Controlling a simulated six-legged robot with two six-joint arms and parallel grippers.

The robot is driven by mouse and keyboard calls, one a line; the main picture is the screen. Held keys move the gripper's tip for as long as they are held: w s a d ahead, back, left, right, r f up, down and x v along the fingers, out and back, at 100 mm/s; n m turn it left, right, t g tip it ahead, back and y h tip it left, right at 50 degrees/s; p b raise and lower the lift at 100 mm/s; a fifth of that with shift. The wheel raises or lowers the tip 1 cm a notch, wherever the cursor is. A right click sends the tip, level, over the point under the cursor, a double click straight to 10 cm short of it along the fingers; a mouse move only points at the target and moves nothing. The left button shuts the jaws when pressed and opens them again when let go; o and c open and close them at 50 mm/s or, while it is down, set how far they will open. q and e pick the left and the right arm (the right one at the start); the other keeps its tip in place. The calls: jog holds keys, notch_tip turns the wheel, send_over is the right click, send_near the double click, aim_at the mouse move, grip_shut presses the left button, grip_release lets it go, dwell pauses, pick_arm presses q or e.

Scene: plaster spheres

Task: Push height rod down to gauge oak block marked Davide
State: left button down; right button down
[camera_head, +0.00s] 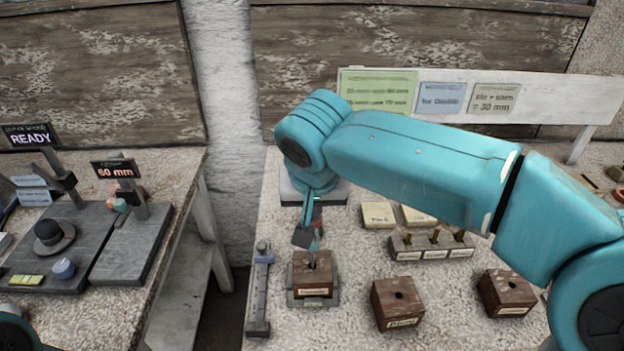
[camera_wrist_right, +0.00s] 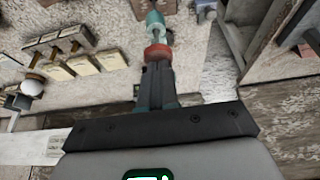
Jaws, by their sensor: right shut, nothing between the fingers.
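My right gripper (camera_head: 317,205) hangs over a brown block (camera_head: 312,272) with a hole in its top. In the right wrist view its fingers (camera_wrist_right: 158,72) are shut and empty. A red cap (camera_wrist_right: 157,52) on a teal-tipped rod (camera_wrist_right: 155,20) lies at the fingertips; I cannot tell if they touch. In the head view the rod (camera_head: 315,243) stands over the block's hole, partly hidden by the gripper and a small dark panel (camera_head: 303,237). The block sits on a grey base (camera_head: 292,300); its label is too small to read surely. My left gripper is out of view.
Two similar holed blocks stand right, one near (camera_head: 398,302) and one further right (camera_head: 508,293). A rack (camera_head: 408,243) holds brass pins. A left bench (camera_head: 90,315) carries READY and 60 mm displays; a gap separates the benches.

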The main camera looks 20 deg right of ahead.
dwell(0.5)
notch_tip(320, 180, up, 12)
jog(key=p, duration=1)
dwell(0.6)
jog(key=shift+r, duration=0.1)
jog(key=shift+s, duration=0.1)
